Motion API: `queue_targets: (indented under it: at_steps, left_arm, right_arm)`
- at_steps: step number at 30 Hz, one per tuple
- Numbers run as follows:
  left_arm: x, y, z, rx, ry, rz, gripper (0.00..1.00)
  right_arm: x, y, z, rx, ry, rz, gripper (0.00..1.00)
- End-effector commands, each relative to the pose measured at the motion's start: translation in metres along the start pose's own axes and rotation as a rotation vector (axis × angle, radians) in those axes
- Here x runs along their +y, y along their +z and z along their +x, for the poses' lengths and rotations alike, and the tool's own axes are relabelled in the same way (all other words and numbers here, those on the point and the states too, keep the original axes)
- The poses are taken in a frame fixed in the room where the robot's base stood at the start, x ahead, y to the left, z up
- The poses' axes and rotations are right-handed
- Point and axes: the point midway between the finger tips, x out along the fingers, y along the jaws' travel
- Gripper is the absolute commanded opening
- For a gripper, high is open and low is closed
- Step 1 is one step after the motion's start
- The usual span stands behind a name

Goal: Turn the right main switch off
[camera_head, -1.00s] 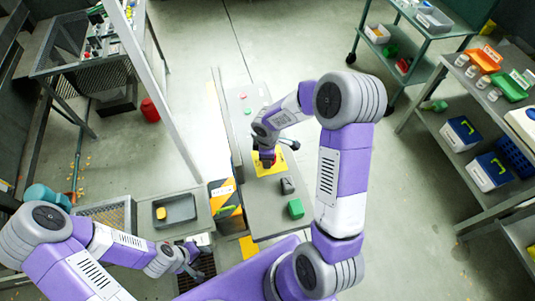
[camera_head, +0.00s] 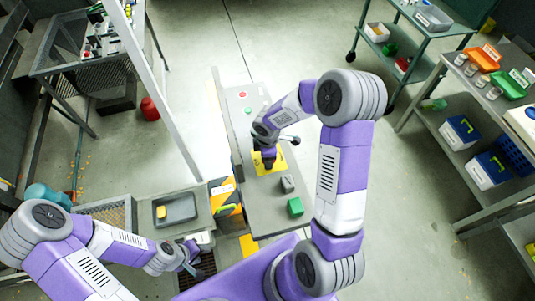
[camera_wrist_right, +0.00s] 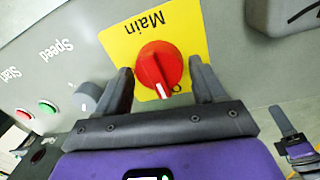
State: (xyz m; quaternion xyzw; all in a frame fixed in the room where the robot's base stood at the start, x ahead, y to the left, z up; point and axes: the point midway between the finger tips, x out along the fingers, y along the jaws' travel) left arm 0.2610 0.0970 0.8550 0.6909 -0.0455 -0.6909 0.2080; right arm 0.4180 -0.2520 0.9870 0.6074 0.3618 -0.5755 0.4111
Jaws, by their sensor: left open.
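The right main switch is a red round knob (camera_wrist_right: 158,68) with a white pointer line, on a yellow plate (camera_wrist_right: 185,30) marked "Main" in the right wrist view. The lettering appears upside down, and the pointer line aims toward the bottom of the picture. My right gripper (camera_wrist_right: 160,72) is open, with one finger on each side of the knob; I cannot tell whether they touch it. In the head view the yellow plate (camera_head: 262,168) shows under my right gripper (camera_head: 267,160), which hides the knob. My left gripper (camera_head: 188,258) is open and empty at the lower left.
The grey panel also carries a dark grey Speed knob (camera_wrist_right: 86,97), a green button (camera_wrist_right: 47,107) and a red button (camera_wrist_right: 24,115). A grey tray (camera_head: 176,209) is left.

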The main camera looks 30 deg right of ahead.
Motion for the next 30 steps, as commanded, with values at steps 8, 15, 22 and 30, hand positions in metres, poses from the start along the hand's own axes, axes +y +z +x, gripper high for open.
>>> queue_targets:
  at_steps: [8,15,22,30]
  left_arm:
    - [0.000,0.000,0.000,0.000,0.000,0.000,0.43]
    - [0.001,0.000,-0.002,0.000,0.000,0.000,0.43]
    - [0.002,0.000,-0.006,0.000,0.000,0.000,0.43]
    - [0.003,0.000,-0.008,0.000,0.000,0.000,0.43]
  right_arm:
    - [0.000,0.000,0.000,0.000,-0.001,0.003,0.81]
    - [0.001,0.000,-0.018,0.001,0.003,0.004,0.81]
    - [0.001,0.000,-0.057,0.002,0.003,0.004,0.81]
    - [0.000,0.000,-0.076,0.000,-0.001,0.002,0.81]
